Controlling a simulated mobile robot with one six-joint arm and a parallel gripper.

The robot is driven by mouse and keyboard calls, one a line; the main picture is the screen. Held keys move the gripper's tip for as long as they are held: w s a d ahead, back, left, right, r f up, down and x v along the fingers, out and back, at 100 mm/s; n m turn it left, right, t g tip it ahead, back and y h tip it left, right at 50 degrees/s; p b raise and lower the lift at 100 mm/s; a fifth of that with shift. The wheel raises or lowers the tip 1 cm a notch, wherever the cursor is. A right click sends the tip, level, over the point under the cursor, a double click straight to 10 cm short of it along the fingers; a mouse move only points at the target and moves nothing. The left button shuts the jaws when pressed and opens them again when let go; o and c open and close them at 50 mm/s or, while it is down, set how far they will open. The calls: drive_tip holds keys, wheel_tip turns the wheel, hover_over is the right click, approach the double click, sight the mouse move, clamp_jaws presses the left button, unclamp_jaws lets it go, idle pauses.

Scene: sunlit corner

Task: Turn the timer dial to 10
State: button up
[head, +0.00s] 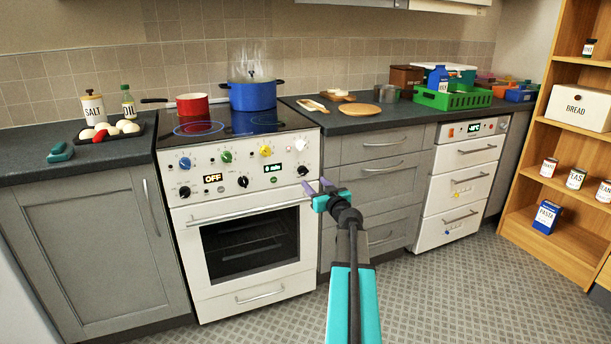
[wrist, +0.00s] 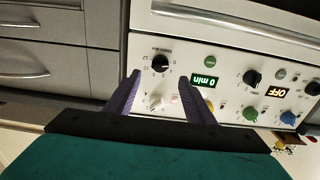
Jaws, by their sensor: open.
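The timer dial is a black round knob (head: 302,170) at the right end of the white stove's lower control row, beside a green display (head: 272,168) reading "0 min". In the wrist view, which is upside down, the dial (wrist: 160,62) appears between my two purple fingertips, and the display (wrist: 204,80) lies just right of them. My gripper (head: 316,186) is open and empty in front of the panel, by the dial. I cannot tell how far the fingertips are from the panel, and no contact shows.
A white knob (head: 299,144) sits above the dial, and another black knob (head: 243,182) is left of the display. An orange "OFF" display (head: 212,177) is farther left. The oven door handle (head: 245,210) runs below. A red pot (head: 192,104) and blue pot (head: 253,95) stand on the hob.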

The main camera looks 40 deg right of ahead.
sight(305, 173)
drive_tip(key=shift+x, duration=4.65)
drive_tip(key=c, duration=1.1)
drive_tip(key=shift+o, duration=0.2)
